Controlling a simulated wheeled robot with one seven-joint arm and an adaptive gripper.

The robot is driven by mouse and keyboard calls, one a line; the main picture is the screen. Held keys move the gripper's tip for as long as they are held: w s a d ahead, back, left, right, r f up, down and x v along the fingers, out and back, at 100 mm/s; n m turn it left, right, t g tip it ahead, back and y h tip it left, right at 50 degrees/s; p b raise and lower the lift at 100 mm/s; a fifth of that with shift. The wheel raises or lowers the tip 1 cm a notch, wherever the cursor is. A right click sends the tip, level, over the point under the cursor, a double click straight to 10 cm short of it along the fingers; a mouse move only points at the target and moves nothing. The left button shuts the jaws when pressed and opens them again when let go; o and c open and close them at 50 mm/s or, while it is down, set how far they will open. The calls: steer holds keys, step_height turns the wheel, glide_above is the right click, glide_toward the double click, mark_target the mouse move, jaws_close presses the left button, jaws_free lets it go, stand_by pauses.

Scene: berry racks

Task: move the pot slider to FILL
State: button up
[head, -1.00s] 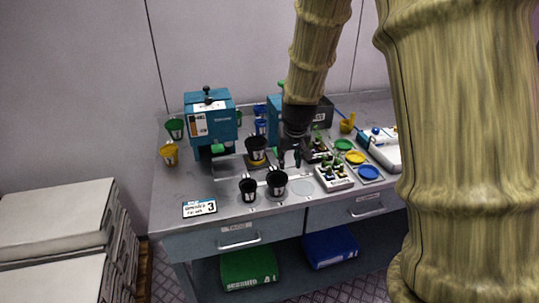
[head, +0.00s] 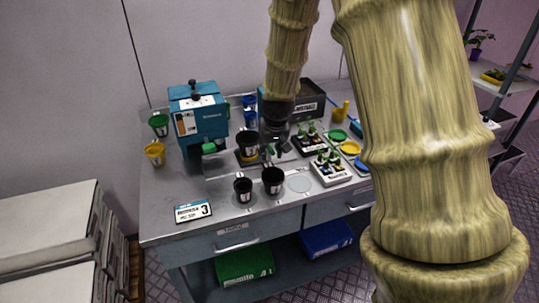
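A teal machine (head: 198,115) with a white and orange label stands at the back left of the grey bench. A black pot (head: 248,143) sits on a dark and yellow holder (head: 247,161) just right of the machine; this looks like the pot slider, but no FILL mark is readable. My gripper (head: 276,153) points down just right of that pot, apart from it as far as I can see. Its fingers look spread, with nothing visible between them. My arm hides part of the bench's right side.
Two black pots (head: 243,190) (head: 273,181) stand near the bench's front edge, beside a pale disc (head: 299,184). Seedling trays (head: 330,168) lie to the right. A card marked 3 (head: 193,211) is front left.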

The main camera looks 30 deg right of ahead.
mark_target(270, 156)
steer(key=shift+p+x, duration=0.35)
steer(key=shift+x, duration=1.9)
steer(key=shift+c, duration=0.2)
jaws_close()
